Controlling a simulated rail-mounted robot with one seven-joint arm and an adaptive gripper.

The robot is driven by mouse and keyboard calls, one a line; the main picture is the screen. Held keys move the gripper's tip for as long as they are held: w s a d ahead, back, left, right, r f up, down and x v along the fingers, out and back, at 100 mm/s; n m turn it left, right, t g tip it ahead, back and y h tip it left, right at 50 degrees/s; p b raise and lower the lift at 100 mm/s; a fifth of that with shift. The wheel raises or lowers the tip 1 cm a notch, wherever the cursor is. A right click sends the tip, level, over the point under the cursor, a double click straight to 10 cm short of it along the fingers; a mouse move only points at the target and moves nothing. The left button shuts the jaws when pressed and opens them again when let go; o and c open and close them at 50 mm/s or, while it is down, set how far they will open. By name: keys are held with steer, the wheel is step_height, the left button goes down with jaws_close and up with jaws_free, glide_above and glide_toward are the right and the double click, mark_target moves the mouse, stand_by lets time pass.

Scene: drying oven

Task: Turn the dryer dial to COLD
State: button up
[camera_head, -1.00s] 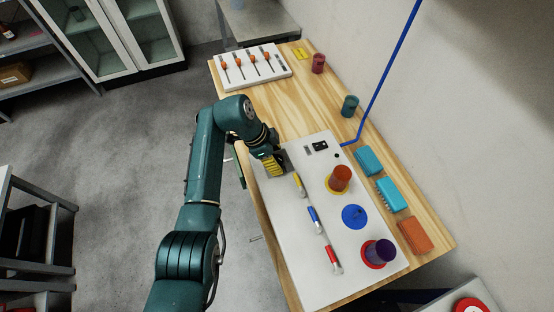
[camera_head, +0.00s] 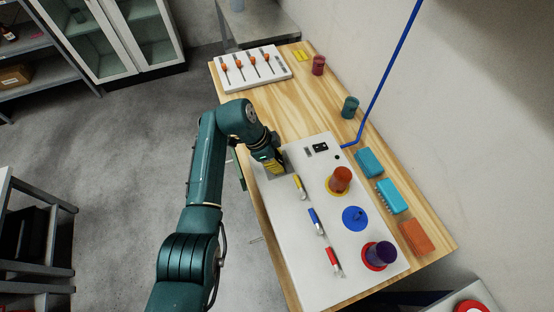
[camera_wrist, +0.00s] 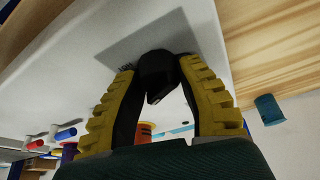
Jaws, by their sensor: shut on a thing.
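The dryer dial (camera_wrist: 156,72) is a black knob on a grey rectangular plate (camera_wrist: 118,47) set in the white panel. In the wrist view it sits between the two yellow ridged fingers of my gripper (camera_wrist: 160,85), which is shut on it. In the head view my gripper (camera_head: 277,166) reaches down onto the panel's far left part and hides the dial.
The white panel (camera_head: 297,275) holds yellow, blue and red handles, an orange cylinder (camera_head: 340,180), a blue disc (camera_head: 355,217) and a purple cylinder (camera_head: 381,253). Blue boxes (camera_head: 369,163) lie along the right side. A blue cable (camera_head: 385,75) runs down the wall.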

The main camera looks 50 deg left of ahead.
steer(key=shift+p, duration=0.3)
steer(key=shift+r+n+y+p, duration=0.1)
steer(key=shift+n+y+p, duration=0.2)
steer(key=shift+n+p, duration=0.7)
steer(key=n+y+p, duration=0.1)
steer(key=n+p, duration=0.2)
steer(key=p, duration=0.1)
steer(key=shift+d+t, duration=0.1)
steer(key=shift+t, duration=0.3)
steer(key=n+y+p, duration=0.1)
steer(key=n+p, duration=0.2)
steer(key=n, duration=0.1)
steer(key=shift+n+y, duration=0.3)
steer(key=shift+y, duration=0.1)
steer(key=shift+s+f+n+y+p, duration=0.1)
steer(key=shift+f+n+y+p, duration=0.15)
steer(key=shift+n+y+p, duration=0.5)
steer(key=shift+n, duration=0.55)
steer(key=shift+f+h, duration=0.1)
steer(key=shift+h, duration=0.15)
steer(key=o, duration=1.2)
steer(key=shift+r, duration=0.2)
